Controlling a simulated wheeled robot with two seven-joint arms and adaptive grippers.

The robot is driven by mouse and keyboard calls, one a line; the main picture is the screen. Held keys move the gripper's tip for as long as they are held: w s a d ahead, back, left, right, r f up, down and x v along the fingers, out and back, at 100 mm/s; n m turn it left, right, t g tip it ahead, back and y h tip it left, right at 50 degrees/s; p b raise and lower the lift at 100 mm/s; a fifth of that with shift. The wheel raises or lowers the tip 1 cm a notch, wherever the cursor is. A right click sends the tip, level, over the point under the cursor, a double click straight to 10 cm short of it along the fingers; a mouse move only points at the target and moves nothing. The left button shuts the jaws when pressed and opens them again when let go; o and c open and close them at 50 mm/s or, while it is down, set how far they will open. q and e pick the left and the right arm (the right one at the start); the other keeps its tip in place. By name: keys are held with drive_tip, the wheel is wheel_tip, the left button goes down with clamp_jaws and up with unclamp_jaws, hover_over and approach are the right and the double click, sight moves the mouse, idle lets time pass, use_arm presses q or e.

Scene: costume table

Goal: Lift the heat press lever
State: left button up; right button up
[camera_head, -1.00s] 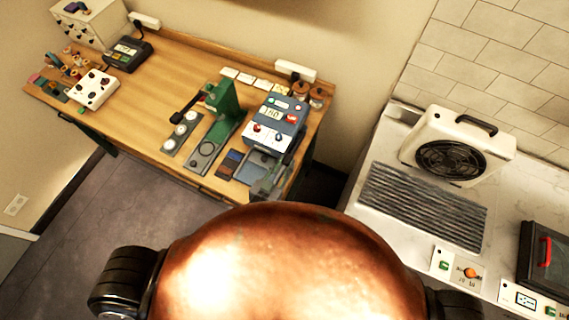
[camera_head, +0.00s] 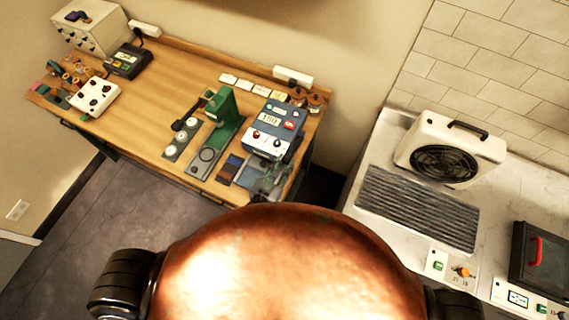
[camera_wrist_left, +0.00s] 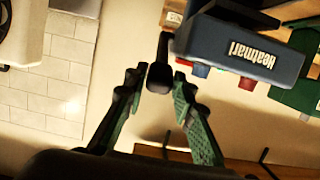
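The blue heat press (camera_head: 273,122), with white, red and green controls on top, stands at the right end of the wooden workbench. In the left wrist view its blue housing (camera_wrist_left: 245,42) reads "Heatmart". The black lever grip (camera_wrist_left: 160,75) hangs from a thin rod beside the housing. In the head view the left gripper (camera_head: 266,180) is small and partly blurred at the front of the press. My right gripper is not in view.
A green hand press (camera_head: 222,110) stands left of the heat press. The workbench (camera_head: 160,95) is bare in its middle. A white fan unit (camera_head: 450,150) stands on the counter at the right. My copper-coloured body fills the bottom of the head view.

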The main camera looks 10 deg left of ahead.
use_arm(q)
drive_tip(key=o, duration=0.4)
drive_tip(key=shift+f, duration=0.1)
drive_tip(key=shift+s, duration=0.1)
drive_tip(key=v, duration=1.2)
